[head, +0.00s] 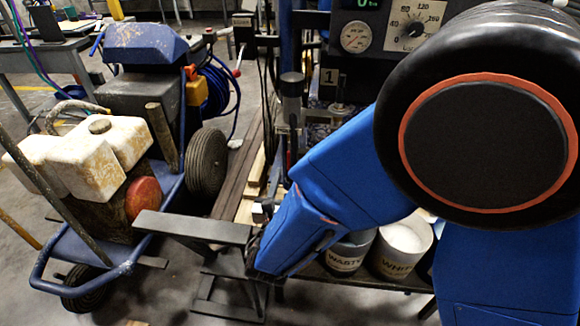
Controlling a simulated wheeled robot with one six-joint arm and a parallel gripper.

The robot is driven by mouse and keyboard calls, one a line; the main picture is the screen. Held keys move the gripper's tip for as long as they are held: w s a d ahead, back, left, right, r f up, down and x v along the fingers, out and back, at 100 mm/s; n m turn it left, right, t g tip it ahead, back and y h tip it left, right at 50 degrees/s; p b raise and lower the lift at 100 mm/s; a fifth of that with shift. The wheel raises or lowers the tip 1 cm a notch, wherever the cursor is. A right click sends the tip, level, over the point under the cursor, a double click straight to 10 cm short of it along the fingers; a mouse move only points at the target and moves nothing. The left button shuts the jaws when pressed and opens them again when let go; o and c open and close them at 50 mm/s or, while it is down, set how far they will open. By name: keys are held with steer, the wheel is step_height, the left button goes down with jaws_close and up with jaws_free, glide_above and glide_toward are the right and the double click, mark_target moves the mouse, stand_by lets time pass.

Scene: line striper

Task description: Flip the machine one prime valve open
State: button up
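A metal cylinder with a dark cap (291,86) stands left of the plate. I cannot tell which fitting is the prime valve, or its position. My blue arm crosses the right and centre, hiding the machine's lower right. My gripper (258,242) is at the arm's lower left end, below and left of the cylinder. Its fingers cannot be made out clearly.
A flat grey bar (190,227) extends left of the arm's end. A blue cart with a stained white tank (90,150) and wheels (206,162) stands at left. Two buckets (402,245), labelled "WASTE" and "WHITE", sit low behind my arm. A red-tipped lever (237,72) is near top centre.

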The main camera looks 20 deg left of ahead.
steer(key=v, duration=0.6)
steer(key=shift+s, duration=0.4)
steer(key=shift+d, duration=0.1)
